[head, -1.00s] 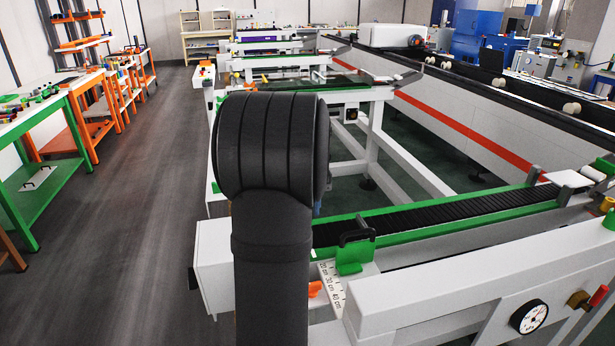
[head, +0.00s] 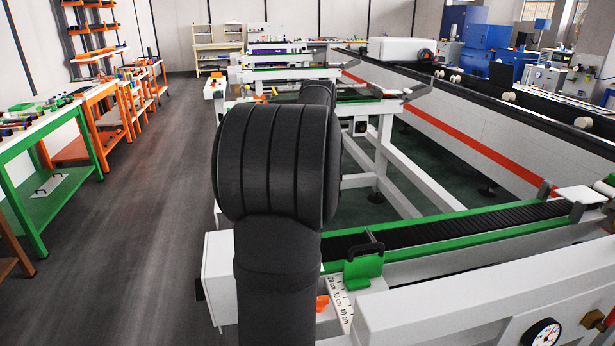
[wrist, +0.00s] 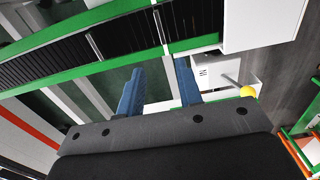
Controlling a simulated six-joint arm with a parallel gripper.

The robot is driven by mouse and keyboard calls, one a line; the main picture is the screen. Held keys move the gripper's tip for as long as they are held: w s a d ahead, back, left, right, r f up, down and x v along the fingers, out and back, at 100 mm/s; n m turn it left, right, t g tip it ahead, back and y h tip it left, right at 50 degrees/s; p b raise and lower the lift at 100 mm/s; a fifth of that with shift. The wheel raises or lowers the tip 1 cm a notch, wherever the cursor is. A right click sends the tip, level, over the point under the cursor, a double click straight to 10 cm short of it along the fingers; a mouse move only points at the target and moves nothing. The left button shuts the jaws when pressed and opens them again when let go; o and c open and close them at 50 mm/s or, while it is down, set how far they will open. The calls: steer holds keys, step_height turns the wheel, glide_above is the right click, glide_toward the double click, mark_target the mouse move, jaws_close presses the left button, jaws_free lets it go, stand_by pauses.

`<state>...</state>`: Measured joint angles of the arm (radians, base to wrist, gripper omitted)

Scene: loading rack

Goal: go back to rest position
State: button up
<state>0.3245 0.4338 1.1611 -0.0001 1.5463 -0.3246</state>
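My gripper (wrist: 159,68) shows in the wrist view as two blue fingers standing apart, with nothing between them. It is open and empty. Beyond the fingers are a green-edged rack with a black roller bed (wrist: 130,35) and a white box-like block (wrist: 262,22). In the head view my own dark arm fills the middle, and my gripper is hidden behind it.
The green-edged conveyor (head: 455,222) runs along the right of my arm, with a green clamp block (head: 363,268) at its near end. White frame beams (head: 412,190) stand behind. Green (head: 50,195) and orange (head: 105,98) workbenches line the left. The floor aisle (head: 140,200) is clear.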

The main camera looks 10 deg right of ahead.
step_height(320, 180, down, 17)
steer(key=shift+f, duration=0.2)
steer(key=shift+d, duration=0.3)
